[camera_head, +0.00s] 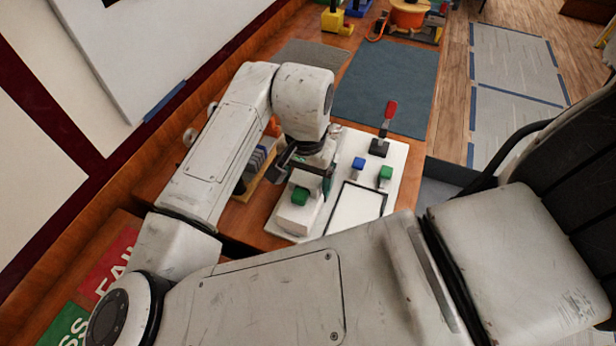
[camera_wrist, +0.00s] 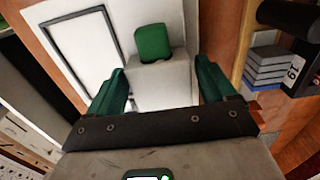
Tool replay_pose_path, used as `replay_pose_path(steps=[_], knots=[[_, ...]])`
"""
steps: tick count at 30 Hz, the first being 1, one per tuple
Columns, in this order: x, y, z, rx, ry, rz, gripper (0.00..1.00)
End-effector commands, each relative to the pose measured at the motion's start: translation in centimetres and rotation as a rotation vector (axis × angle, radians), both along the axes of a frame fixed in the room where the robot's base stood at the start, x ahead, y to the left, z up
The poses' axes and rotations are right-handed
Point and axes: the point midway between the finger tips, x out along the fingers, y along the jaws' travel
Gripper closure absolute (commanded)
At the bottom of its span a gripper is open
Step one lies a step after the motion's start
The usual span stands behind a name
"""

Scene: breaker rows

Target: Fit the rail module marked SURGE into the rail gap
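My gripper (camera_wrist: 161,66) points down over the white panel, its two dark green fingers spread apart. A white block (camera_wrist: 163,84) with a green part (camera_wrist: 153,43) on it shows between and beyond the fingers. In the head view the white block (camera_head: 296,216) stands on the panel just in front of my gripper (camera_head: 318,184). I cannot tell whether the fingers touch it. No SURGE mark can be read. Several grey modules (camera_wrist: 270,69) stand in a row at right in the wrist view, beside a dark block with a partly visible label. The rail gap cannot be made out.
The white panel (camera_head: 398,160) carries a red-handled lever (camera_head: 389,112), a blue knob (camera_head: 358,163), a green knob (camera_head: 385,173) and a black-framed white rectangle (camera_head: 356,209). A blue-grey mat (camera_head: 388,85) lies clear behind. Red FAIL (camera_head: 108,264) and green signs lie lower left.

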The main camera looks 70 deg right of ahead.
Motion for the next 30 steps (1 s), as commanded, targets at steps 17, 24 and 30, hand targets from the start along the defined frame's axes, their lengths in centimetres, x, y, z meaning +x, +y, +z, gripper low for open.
replay_pose_path(steps=[17,24,30], knots=[[0.0,0.0,0.0,0.000,0.000,0.000,0.67],[0.0,0.0,0.5,0.000,-0.001,-0.001,0.67],[0.1,-0.1,2.7,-0.002,-0.003,-0.002,0.67]])
